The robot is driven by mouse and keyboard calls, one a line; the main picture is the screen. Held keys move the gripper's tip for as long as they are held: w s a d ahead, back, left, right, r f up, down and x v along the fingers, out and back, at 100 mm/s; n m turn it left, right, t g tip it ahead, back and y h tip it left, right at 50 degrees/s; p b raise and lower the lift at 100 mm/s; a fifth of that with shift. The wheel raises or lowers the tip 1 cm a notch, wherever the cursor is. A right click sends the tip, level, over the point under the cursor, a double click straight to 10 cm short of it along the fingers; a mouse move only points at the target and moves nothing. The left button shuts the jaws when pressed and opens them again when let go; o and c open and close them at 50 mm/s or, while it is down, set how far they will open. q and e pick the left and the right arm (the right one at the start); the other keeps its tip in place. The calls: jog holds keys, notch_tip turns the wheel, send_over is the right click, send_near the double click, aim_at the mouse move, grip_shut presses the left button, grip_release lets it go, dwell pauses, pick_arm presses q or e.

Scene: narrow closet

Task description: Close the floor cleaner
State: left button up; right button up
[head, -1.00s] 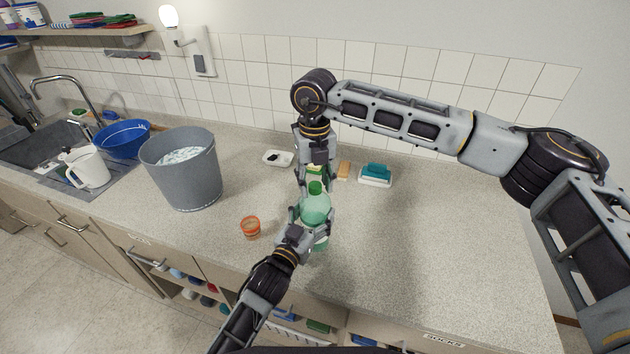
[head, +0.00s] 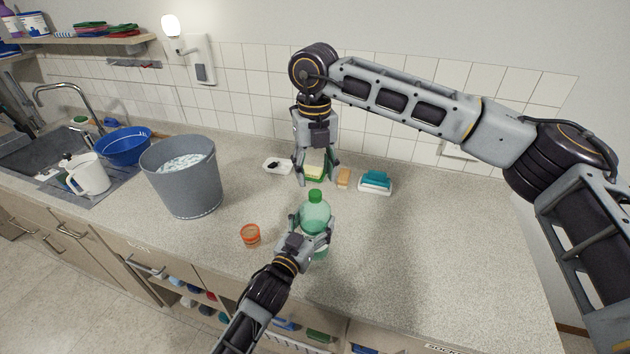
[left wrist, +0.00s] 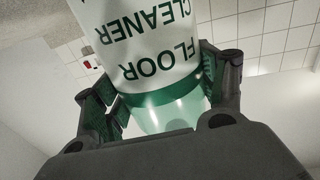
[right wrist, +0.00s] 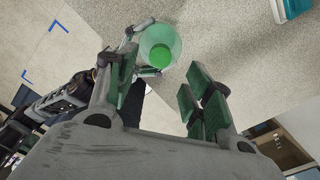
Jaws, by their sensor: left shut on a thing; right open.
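The floor cleaner (head: 315,214) is a translucent green bottle standing upright on the counter, with a green cap (head: 315,196) on its top. Its label reads FLOOR CLEANER in the left wrist view (left wrist: 155,45). My left gripper (head: 313,232) is shut around the bottle's body from the front. My right gripper (head: 315,180) is open and empty, pointing down above and behind the bottle, apart from the cap. In the right wrist view the cap (right wrist: 160,56) shows from above, beyond the open fingers.
A grey bucket (head: 186,188) with suds and a small orange cup (head: 250,235) stand left of the bottle. Behind it are a white dish (head: 277,166), sponges (head: 343,178) and a teal brush on a tray (head: 375,181). The counter to the right is clear.

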jog(key=shift+r, duration=2.9)
pick_arm(q)
jog(key=o, duration=2.1)
jog(key=shift+s+a, duration=0.1)
jog(key=shift+s, duration=0.05)
jog(key=shift+v, duration=5.8)
jog(key=shift+s, duration=0.1)
pick_arm(e)
jog(key=shift+s+f, duration=0.1)
